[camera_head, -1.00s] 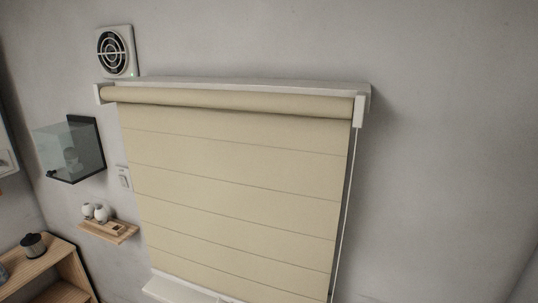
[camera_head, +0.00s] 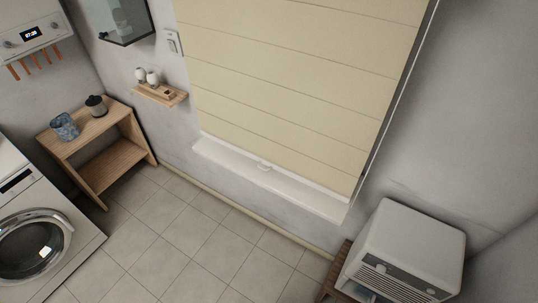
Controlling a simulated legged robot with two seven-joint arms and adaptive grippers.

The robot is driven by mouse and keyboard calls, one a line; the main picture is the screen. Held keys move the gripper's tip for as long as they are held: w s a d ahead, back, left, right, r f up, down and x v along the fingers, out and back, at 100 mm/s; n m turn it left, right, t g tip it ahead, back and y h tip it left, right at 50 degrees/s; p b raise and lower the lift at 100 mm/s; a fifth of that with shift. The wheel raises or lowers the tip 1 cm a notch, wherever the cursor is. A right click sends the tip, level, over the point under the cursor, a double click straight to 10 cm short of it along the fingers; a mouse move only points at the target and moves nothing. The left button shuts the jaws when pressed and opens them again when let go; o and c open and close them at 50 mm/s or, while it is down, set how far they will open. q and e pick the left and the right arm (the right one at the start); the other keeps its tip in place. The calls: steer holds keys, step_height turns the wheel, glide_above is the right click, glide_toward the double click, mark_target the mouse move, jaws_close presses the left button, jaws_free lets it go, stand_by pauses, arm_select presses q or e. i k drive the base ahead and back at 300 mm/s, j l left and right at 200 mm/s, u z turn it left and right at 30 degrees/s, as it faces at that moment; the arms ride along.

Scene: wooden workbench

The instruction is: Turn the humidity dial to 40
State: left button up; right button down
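A white box-shaped appliance (camera_head: 412,243) with a slatted front and a dark control strip stands on a wooden stand (camera_head: 338,270) at the lower right. Neither of my grippers shows in the head view.
A beige blind (camera_head: 290,80) hangs over a white sill (camera_head: 270,180). At left are a wooden shelf unit (camera_head: 120,155) with a blue cup and dark jar, a washing machine (camera_head: 40,245) and a wall unit (camera_head: 32,32). The tiled floor (camera_head: 180,235) between is clear.

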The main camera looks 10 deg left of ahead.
mark_target(381, 268)
steer(key=z, duration=1.3)
